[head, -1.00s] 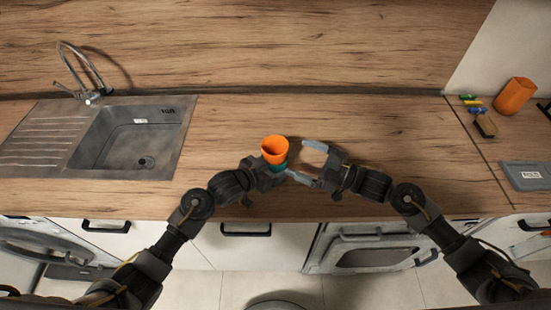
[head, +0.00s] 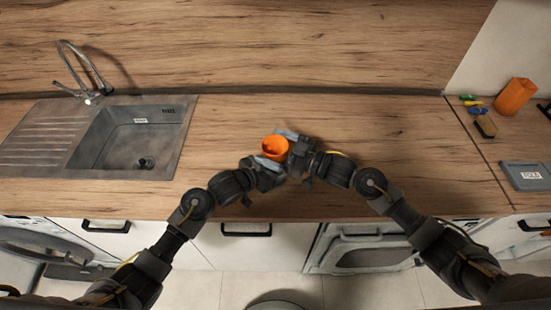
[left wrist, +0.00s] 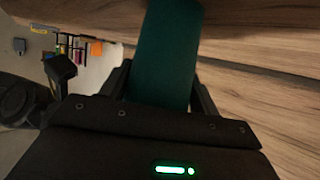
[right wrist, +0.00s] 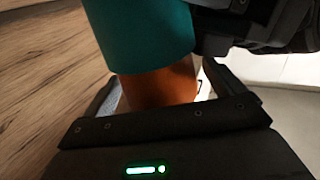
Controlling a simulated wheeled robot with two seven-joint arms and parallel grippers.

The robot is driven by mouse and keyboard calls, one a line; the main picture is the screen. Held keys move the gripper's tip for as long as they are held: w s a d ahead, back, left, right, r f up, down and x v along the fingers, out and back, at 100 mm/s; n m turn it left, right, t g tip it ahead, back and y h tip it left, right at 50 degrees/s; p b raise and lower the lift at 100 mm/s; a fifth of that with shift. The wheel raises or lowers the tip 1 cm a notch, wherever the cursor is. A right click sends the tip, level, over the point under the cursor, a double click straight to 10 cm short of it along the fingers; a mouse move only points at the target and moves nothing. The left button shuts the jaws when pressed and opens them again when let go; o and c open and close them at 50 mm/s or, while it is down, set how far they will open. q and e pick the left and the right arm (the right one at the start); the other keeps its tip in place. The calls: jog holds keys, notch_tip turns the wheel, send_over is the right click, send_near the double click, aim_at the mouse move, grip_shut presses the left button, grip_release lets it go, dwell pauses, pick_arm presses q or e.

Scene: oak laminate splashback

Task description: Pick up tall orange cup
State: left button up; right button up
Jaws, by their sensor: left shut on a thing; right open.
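The orange cup (head: 275,147) stands upright with its open rim up, over the teal cup, apparently nested in it. The teal cup is hidden in the head view and fills the middle of the left wrist view (left wrist: 167,55). My left gripper (head: 263,168) is shut on the teal cup, just above the counter's front part. My right gripper (head: 278,148) is open, its fingers on either side of the orange cup. In the right wrist view, the orange cup (right wrist: 158,87) lies between the fingers and the teal cup (right wrist: 145,35) beyond. Finger contact is not clear.
A sink (head: 130,135) lies to the left. The counter (head: 400,140) between is clear.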

pick_arm(q)
jog(key=shift+d, duration=0.1)
pick_arm(e)
jog(key=shift+d, duration=0.1)
jog(key=shift+c, duration=0.7)
jog(key=c, duration=1.1)
notch_tip(320, 180, up, 10)
jog(key=shift+r, duration=0.1)
pick_arm(q)
jog(key=o, duration=1.1)
jog(key=shift+c, duration=0.2)
jog(key=shift+s, duration=0.1)
jog(key=v, duration=1.2)
